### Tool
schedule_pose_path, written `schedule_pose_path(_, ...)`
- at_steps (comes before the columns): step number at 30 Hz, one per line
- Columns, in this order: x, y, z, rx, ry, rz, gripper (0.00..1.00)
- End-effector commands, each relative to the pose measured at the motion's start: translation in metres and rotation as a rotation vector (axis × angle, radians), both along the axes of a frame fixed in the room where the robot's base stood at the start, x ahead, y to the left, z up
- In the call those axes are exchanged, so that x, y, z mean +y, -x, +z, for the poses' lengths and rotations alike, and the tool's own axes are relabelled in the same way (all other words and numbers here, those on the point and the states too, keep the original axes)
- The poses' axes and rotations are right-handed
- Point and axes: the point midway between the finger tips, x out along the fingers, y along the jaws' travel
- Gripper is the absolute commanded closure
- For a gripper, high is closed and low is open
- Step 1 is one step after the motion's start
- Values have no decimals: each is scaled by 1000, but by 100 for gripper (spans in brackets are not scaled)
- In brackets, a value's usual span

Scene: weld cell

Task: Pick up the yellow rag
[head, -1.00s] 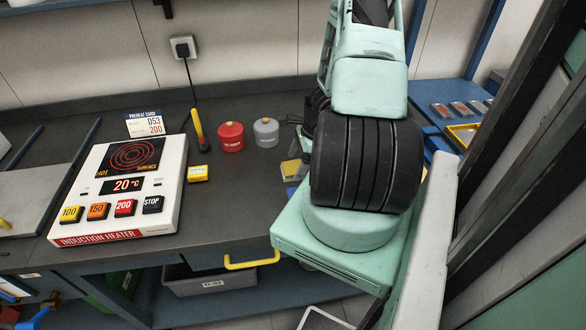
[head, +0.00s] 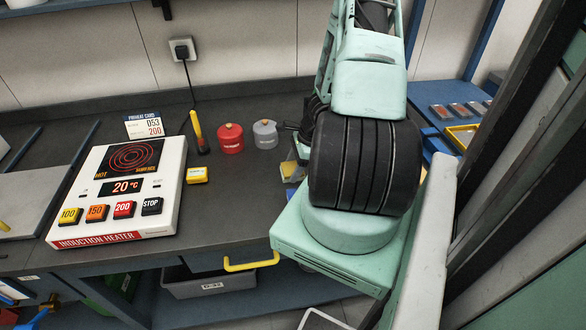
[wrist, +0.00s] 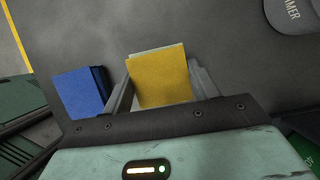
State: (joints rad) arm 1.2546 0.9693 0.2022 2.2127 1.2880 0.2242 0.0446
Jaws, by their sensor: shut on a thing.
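The yellow rag (wrist: 160,76) is a flat folded square with a paler layer at its back edge. In the wrist view it sits between the two fingers of my gripper (wrist: 162,85), which are shut on it. In the head view only a small part of the rag (head: 288,169) shows, left of my arm. My arm hides most of the gripper there. I cannot tell whether the rag is clear of the bench.
A blue folded piece (wrist: 78,92) lies just left of my gripper. Red (head: 230,138) and grey (head: 265,134) canisters stand on the dark bench (head: 235,195) behind. An induction heater (head: 120,190) and a small yellow block (head: 196,175) are farther left.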

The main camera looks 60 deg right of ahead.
Motion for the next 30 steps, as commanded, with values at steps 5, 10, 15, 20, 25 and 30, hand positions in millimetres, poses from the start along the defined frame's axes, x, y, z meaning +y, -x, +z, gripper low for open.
schedule_pose_path(5,-1,-1,16,-1,4,4,66)
schedule_pose_path(10,0,-1,45,-1,6,5,66)
schedule_pose_path(15,0,-1,75,-1,3,3,66)
schedule_pose_path(20,0,-1,92,-1,3,2,66)
schedule_pose_path(25,0,0,98,0,0,-1,66)
schedule_pose_path(30,0,0,98,0,0,-1,66)
